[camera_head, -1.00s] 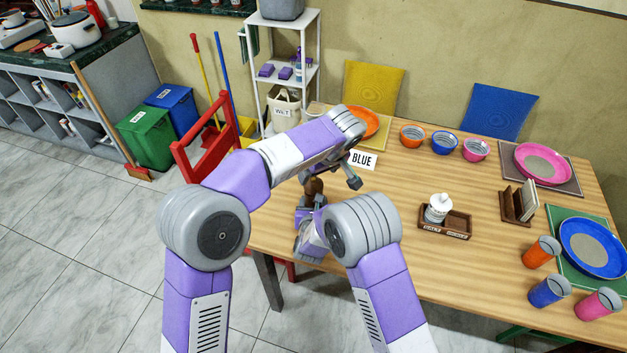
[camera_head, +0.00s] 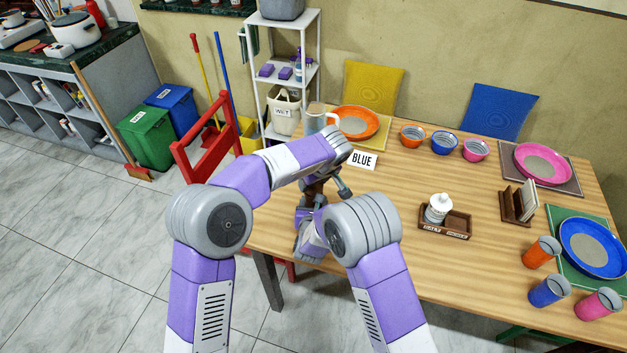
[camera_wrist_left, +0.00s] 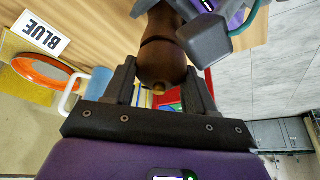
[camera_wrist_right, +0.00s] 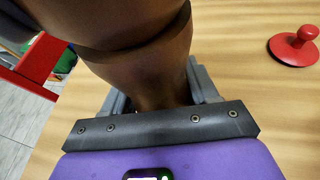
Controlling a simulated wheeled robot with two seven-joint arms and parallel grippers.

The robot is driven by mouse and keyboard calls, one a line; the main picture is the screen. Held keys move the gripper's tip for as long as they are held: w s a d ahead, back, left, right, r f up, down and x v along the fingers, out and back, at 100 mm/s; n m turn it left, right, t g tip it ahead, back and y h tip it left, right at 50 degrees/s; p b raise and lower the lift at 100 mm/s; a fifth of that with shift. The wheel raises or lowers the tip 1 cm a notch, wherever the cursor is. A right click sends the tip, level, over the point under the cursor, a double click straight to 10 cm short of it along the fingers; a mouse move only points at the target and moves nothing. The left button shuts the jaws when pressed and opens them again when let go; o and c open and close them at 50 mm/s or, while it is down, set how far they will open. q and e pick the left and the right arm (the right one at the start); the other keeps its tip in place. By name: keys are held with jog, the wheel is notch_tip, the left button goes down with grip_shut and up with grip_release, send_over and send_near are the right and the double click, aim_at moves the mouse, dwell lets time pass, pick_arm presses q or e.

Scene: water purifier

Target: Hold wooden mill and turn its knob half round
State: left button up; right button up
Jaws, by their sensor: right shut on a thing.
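The dark brown wooden mill (camera_head: 314,187) is partly hidden behind my arms at the table's near left edge in the head view. My right gripper (camera_wrist_right: 158,98) is shut on its body (camera_wrist_right: 135,60) in the right wrist view. In the left wrist view, the mill's rounded knob end (camera_wrist_left: 162,62), with a small light tip, lies between the fingers of my left gripper (camera_wrist_left: 160,88). These fingers stand apart on either side of it, apparently not closed on it. The head view mostly hides both grippers' fingertips.
A wooden tray (camera_head: 459,226) holding a white shaker (camera_head: 438,206) stands to the right. A BLUE sign (camera_head: 361,160), an orange plate (camera_head: 357,123) and a pitcher (camera_head: 314,119) are behind. A red knobbed object (camera_wrist_right: 295,46) lies near the mill. The table's middle is clear.

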pick_arm(q)
jog(key=c, duration=0.4)
jog(key=shift+m, duration=0.3)
jog(key=m+h, duration=0.1)
jog(key=m, duration=0.2)
jog(key=shift+m+t+h, duration=0.3)
jog(key=m+h, duration=0.1)
jog(key=m, duration=0.2)
jog(key=shift+m, duration=0.4)
jog(key=m+h, duration=0.1)
jog(key=m, duration=0.2)
jog(key=shift+h, duration=0.4)
jog(key=shift+m+g+h, duration=0.5)
jog(key=shift+m+g, duration=0.2)
jog(key=shift+m, duration=1.4)
